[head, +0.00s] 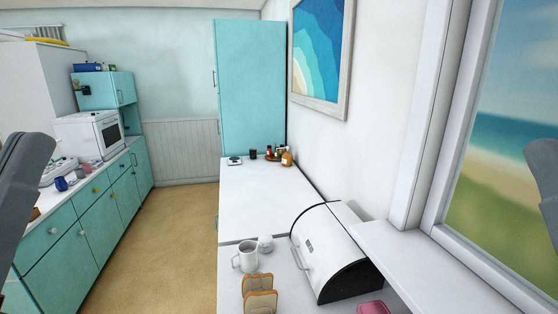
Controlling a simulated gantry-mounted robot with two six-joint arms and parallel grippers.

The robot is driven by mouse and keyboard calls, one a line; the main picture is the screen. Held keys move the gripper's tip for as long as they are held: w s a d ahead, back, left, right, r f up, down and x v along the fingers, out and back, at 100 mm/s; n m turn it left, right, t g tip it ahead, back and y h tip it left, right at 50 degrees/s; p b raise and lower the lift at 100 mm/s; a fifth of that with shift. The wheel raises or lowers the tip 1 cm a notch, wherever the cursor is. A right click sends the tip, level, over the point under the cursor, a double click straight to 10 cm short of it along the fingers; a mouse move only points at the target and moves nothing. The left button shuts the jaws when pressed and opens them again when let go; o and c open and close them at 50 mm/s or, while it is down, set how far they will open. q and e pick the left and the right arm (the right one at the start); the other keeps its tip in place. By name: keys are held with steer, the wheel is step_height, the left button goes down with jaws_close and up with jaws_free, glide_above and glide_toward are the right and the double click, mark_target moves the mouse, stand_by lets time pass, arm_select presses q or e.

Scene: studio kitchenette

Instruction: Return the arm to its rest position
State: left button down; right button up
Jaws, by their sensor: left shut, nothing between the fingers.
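My left arm and gripper (22,180) show only as a grey shape at the left edge of the head view, in front of the left counter. The left gripper is shut and holds nothing. The fingertips are not clearly made out. A grey part of my right arm (545,185) shows at the right edge, in front of the window. The right gripper is out of the picture.
The white counter (255,210) has a bare middle. A bread bin (330,250), a white mug (245,258), bread slices (259,293) and a pink item (372,308) are near. Bottles (286,157) stand at the back. The floor (175,240) between counters is clear.

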step_height(320, 180, up, 21)
steer(key=p, duration=1.7)
steer(key=shift+w, duration=0.1)
